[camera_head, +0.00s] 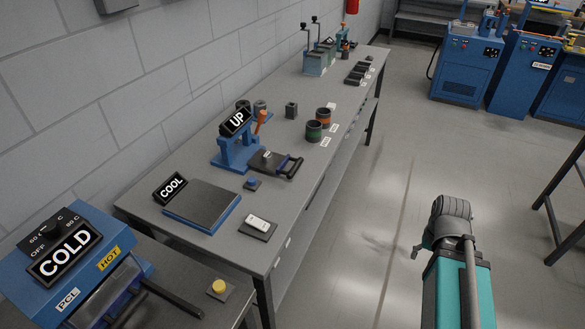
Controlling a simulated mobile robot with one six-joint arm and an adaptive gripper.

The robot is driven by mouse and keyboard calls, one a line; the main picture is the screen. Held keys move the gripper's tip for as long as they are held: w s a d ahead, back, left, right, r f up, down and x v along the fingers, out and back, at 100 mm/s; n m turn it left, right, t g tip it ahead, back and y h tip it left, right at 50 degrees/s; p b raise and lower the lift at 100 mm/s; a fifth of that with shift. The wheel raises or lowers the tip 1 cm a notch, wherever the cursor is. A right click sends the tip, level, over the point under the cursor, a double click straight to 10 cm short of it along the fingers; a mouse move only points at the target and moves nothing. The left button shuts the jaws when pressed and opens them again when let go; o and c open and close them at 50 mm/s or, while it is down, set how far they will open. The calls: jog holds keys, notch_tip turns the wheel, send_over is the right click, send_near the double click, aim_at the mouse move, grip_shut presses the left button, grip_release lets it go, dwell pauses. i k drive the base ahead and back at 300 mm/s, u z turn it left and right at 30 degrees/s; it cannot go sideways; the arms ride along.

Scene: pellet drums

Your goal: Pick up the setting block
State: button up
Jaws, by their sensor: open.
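No label marks the setting block, so I cannot tell for sure which thing it is. A small upright dark grey block (291,110) stands on the long bench, near its middle and towards the wall. A small blue piece with a dark top (252,184) lies nearer, in front of the blue press. My gripper (416,251) shows only in part at the lower right, beside my teal column. It is open, holds nothing that I can see, and is out over the floor, well apart from the bench.
The long grey bench (147,205) runs along the wall. It bears a blue press (236,155) marked UP, a flat plate (203,203) by a COOL sign, green and orange-banded cups and dark trays. A blue COLD-marked machine (75,265) is lower left. Floor right of the bench is clear.

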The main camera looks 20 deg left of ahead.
aim_at(267, 156)
jog(key=u, duration=0.1)
jog(key=k, duration=0.5)
jog(key=u, duration=1.05)
jog(key=i, duration=0.4)
jog(key=z, duration=0.1)
